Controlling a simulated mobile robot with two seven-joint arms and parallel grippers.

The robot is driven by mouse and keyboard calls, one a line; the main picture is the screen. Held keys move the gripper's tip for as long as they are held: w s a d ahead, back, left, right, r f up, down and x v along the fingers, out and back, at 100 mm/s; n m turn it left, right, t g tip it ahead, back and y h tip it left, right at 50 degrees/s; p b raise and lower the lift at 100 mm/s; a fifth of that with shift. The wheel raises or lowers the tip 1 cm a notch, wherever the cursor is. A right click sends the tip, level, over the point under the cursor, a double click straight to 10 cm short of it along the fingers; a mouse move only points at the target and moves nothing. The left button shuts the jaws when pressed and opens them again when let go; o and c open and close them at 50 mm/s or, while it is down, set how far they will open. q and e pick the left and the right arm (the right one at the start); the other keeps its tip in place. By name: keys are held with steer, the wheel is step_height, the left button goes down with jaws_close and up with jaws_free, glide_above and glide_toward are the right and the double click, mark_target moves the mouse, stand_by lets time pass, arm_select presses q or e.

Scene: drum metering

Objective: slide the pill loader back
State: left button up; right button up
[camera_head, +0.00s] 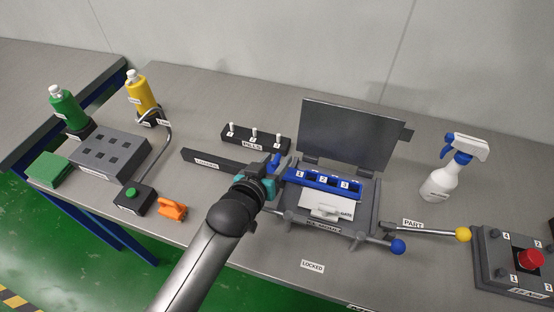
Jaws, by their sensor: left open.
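The pill loader appears to be the blue bar with slots numbered 1, 2 and 3 (324,185), lying in the grey machine (372,215) at the right end of a dark rail labelled LOADER (207,163). A small blue upright knob (276,160) stands at the bar's left end. My left gripper (270,176), with teal fingers, is open right at this knob. The arm hides part of the rail and the fingertips, so I cannot tell whether they touch the knob. My right gripper is not in view.
The machine's dark lid (350,135) stands open behind the bar. A PILLS rack (255,138) with several white pegs is behind the rail. An orange clip (172,208) lies left of my arm.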

arm_select(q)
steer(key=shift+w+d+f, duration=0.2)
steer(key=shift+w, duration=0.3)
steer(key=shift+c, duration=0.2)
jaws_close()
stand_by(1.0)
